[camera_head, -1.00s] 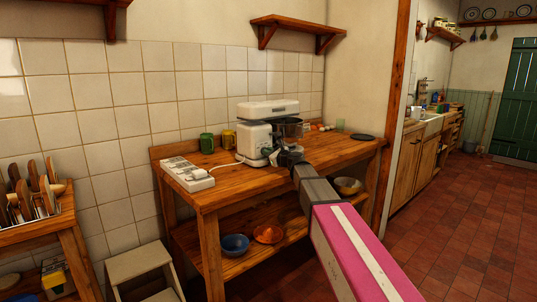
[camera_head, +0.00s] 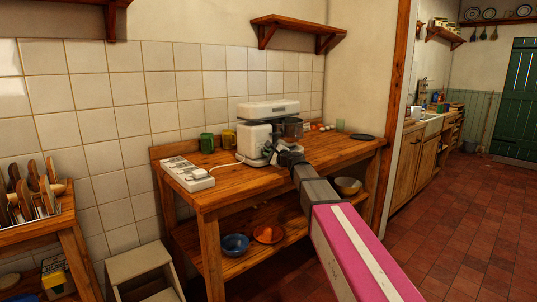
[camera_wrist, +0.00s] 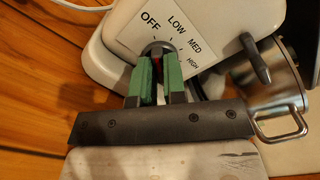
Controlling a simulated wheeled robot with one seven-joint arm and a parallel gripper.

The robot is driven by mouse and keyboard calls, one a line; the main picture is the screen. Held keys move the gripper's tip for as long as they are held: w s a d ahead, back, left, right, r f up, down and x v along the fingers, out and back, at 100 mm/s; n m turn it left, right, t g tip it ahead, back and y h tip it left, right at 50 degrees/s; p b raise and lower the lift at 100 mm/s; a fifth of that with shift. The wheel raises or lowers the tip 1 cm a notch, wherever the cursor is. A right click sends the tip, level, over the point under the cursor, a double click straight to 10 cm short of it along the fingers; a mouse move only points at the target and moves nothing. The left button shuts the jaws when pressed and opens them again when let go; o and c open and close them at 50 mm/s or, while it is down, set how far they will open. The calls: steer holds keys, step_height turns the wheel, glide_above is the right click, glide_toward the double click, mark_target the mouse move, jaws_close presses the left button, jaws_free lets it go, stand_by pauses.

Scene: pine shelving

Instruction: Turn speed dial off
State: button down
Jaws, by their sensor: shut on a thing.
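The white stand mixer (camera_head: 256,140) stands on the wooden worktop in the head view. In the wrist view its white body (camera_wrist: 115,50) carries a label reading OFF, LOW, MED and HIGH. The grey speed dial (camera_wrist: 157,46) sits below this label, partly hidden by my fingers. My gripper (camera_wrist: 160,58) is shut on the dial, with its green-padded fingers on either side and a bit of red showing between them. I cannot tell which mark the dial points to. In the head view my gripper (camera_head: 270,150) is at the mixer's front.
The mixer's metal bowl (camera_wrist: 274,90) with a handle is close on the right of my gripper. A black lever (camera_wrist: 255,58) juts out nearby.

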steer(key=shift+n, duration=0.4)
steer(key=c, duration=1.2)
jaws_free()
steer(key=shift+s, duration=0.1)
steer(key=v, duration=1)
steer(key=shift+s+d, duration=0.25)
steer(key=shift+s, duration=0.05)
